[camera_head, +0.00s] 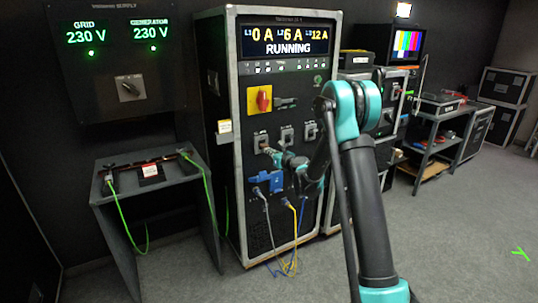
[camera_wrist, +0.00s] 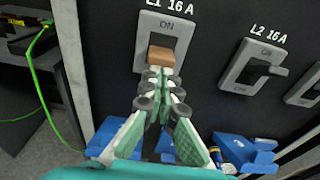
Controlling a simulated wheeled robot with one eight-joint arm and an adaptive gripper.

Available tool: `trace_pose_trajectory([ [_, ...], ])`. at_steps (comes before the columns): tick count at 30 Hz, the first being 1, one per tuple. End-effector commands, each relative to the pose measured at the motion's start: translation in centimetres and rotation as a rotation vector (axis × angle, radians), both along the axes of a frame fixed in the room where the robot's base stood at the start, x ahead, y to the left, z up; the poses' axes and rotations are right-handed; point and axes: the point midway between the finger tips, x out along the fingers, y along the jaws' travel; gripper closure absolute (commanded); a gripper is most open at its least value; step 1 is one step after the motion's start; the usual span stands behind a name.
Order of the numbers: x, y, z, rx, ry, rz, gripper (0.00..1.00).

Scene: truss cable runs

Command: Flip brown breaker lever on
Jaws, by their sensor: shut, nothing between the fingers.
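The brown breaker lever (camera_wrist: 161,58) sits on the grey L1 16 A breaker plate (camera_wrist: 178,28), just below its ON mark. My gripper (camera_wrist: 158,76) is shut and empty, its fingertips right at the lower edge of the brown lever in the wrist view. I cannot tell whether they touch it. The fingers hide the lower part of the plate. In the head view my gripper (camera_head: 270,153) reaches the leftmost breaker on the rack front. The display (camera_head: 289,38) reads 0 A for L1, 6 A for L2, 12 A for L3, and RUNNING.
Blue connectors (camera_head: 268,182) with hanging cables are below. A red rotary switch (camera_head: 262,99) is above. A dark side table (camera_head: 120,187) with green cables stands left.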

Motion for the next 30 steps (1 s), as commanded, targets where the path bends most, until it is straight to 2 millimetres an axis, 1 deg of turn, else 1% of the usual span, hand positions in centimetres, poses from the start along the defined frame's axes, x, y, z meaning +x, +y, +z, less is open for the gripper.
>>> trace_pose_trajectory([
  [14, 0.0, 0.0, 1.9, -0.134, 0.196, 0.000, 1.00],
  [23, 0.0, 0.0, 1.9, -0.127, 0.190, 0.000, 1.00],
  [30, 0.0, 0.0, 2.7, -0.127, 0.190, 0.000, 1.00],
])
